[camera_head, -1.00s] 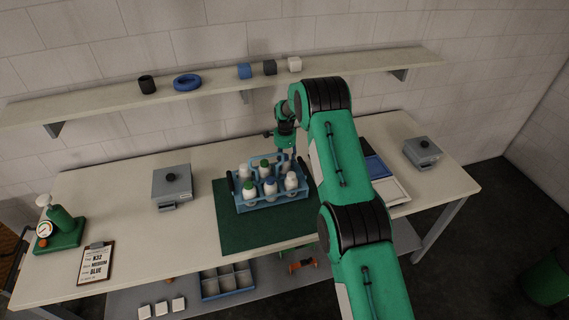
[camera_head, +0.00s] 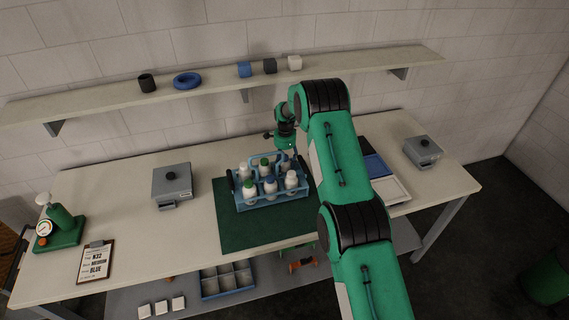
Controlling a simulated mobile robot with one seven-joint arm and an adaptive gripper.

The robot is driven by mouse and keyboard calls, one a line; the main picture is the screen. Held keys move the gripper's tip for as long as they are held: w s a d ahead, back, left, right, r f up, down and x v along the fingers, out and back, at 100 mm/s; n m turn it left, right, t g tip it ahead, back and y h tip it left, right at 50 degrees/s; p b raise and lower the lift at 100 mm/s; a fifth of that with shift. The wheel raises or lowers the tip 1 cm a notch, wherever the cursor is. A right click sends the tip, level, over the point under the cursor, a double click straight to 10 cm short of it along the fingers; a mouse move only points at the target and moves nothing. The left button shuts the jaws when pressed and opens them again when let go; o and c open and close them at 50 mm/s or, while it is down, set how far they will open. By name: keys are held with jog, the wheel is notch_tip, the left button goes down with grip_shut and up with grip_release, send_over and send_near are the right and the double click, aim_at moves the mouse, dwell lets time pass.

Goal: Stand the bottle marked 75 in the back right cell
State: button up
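A blue bottle carrier (camera_head: 273,205) with a raised handle stands on the dark green mat (camera_head: 250,232). Several white bottles stand in it: the front row has a green-capped bottle (camera_head: 249,190), a blue-capped bottle (camera_head: 270,187) and a white-capped bottle (camera_head: 291,180). At the back are a white-capped bottle (camera_head: 243,172) and a green-capped bottle (camera_head: 264,167). The number 75 cannot be read on any bottle. My gripper (camera_head: 290,154) points down over the carrier's back right cell. Its fingers are too small to tell whether they hold a bottle; that cell is partly hidden.
Grey lidded boxes stand left (camera_head: 175,187) and right (camera_head: 422,151) on the table. A white tray (camera_head: 392,190) lies behind my arm. A clipboard (camera_head: 96,262) and a green gauge stand (camera_head: 60,230) are at far left. A wall shelf (camera_head: 215,87) holds small items above.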

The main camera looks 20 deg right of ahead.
jog(key=shift+s+f, duration=0.2)
jog(key=shift+f, duration=0.15)
jog(key=shift+r+p, duration=0.4)
jog(key=shift+p, duration=0.1)
jog(key=shift+w+r, duration=0.1)
jog(key=shift+r, duration=0.25)
notch_tip(320, 180, up, 12)
jog(key=shift+w+d+f+b, duration=0.1)
jog(key=shift+f+b, duration=0.05)
jog(key=shift+b, duration=1.05)
